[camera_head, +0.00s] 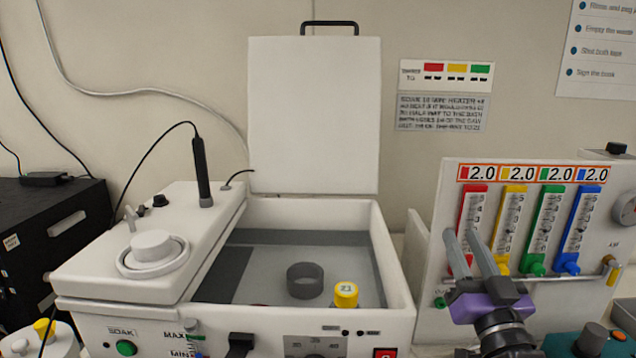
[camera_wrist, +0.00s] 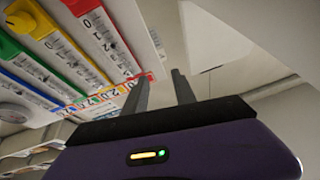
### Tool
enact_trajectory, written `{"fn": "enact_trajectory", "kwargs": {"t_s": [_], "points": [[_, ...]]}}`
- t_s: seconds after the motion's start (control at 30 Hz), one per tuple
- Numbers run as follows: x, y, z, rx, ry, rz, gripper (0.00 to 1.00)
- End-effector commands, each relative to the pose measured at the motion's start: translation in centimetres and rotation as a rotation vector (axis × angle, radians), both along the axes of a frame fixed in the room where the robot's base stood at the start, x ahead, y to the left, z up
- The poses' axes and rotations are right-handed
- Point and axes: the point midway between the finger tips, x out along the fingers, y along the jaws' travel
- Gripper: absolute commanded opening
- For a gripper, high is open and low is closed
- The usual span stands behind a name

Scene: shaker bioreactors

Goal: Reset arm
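My gripper (camera_head: 470,252) is raised at the right in the head view, in front of the flowmeter panel (camera_head: 450,205). Its two grey fingers point up and stand a little apart with nothing between them. In the wrist view my gripper (camera_wrist: 160,82) also shows its fingers apart and empty, with the coloured flowmeters to the left. My purple gripper body hides part of the panel's lower area.
A white bath (camera_head: 390,270) stands in the middle with its lid (camera_head: 313,115) upright. A black box (camera_head: 50,235) is at the left. A gauge (camera_head: 625,210) is at the far right.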

Motion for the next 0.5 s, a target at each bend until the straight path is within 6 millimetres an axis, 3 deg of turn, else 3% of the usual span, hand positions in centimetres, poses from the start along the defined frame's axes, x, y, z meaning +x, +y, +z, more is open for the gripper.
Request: {"fn": "enact_trajectory", "kwargs": {"t_s": [0.03,0.2,0.5], "points": [[-1.8,0.1,-2.4,0.009,0.014,-0.014,0.33],[-7.5,0.2,-7.7,0.022,0.039,-0.055,0.33],[-18.4,1.2,-14.6,0.005,0.108,-0.094,0.33]]}}
